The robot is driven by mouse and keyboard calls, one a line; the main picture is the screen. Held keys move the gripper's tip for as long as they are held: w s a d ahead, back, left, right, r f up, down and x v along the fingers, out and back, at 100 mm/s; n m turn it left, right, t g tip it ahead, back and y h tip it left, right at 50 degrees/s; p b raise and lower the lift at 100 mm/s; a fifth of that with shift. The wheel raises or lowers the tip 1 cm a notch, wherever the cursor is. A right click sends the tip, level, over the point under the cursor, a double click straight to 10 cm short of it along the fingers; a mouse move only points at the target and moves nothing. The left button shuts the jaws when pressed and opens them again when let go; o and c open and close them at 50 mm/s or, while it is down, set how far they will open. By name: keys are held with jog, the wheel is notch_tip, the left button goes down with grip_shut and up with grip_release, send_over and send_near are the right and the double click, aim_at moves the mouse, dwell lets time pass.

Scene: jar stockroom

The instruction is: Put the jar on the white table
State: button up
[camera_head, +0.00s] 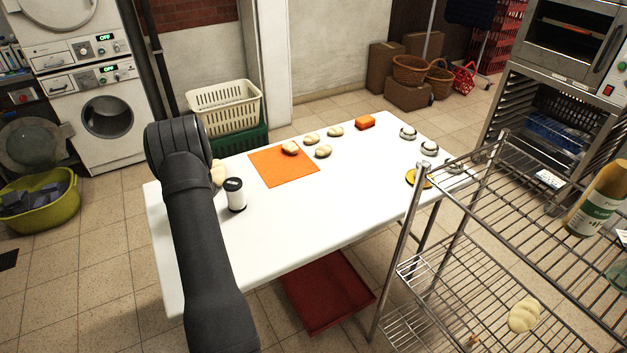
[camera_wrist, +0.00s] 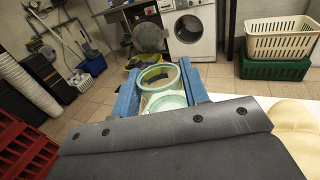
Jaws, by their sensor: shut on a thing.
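My gripper (camera_wrist: 160,92) shows in the wrist view with its two blue fingers closed on the sides of a pale green glass jar (camera_wrist: 166,103). The jar's round rim faces the camera. In the head view my dark arm reaches over the left end of the white table (camera_head: 290,225), and hides both gripper and jar. A strip of the white table (camera_wrist: 307,98) shows at the right of the wrist view. I cannot tell how high the jar is or whether it touches the table.
The front middle is clear. A wire rack (camera_head: 510,200) stands close at right.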

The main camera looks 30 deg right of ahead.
jog(key=shift+w+a+f, duration=0.2)
jog(key=shift+w+a, duration=0.2)
jog(key=shift+w, duration=0.2)
notch_tip(320, 180, down, 10)
jog(key=shift+r, duration=0.1)
jog(key=o, duration=1)
jog(key=shift+f, duration=0.2)
jog(key=shift+r, duration=0.1)
jog(key=shift+s+d, duration=0.1)
jog(key=shift+s, duration=0.2)
jog(key=v, duration=1.1)
jog(key=shift+s+d, duration=0.1)
jog(key=shift+s, duration=0.15)
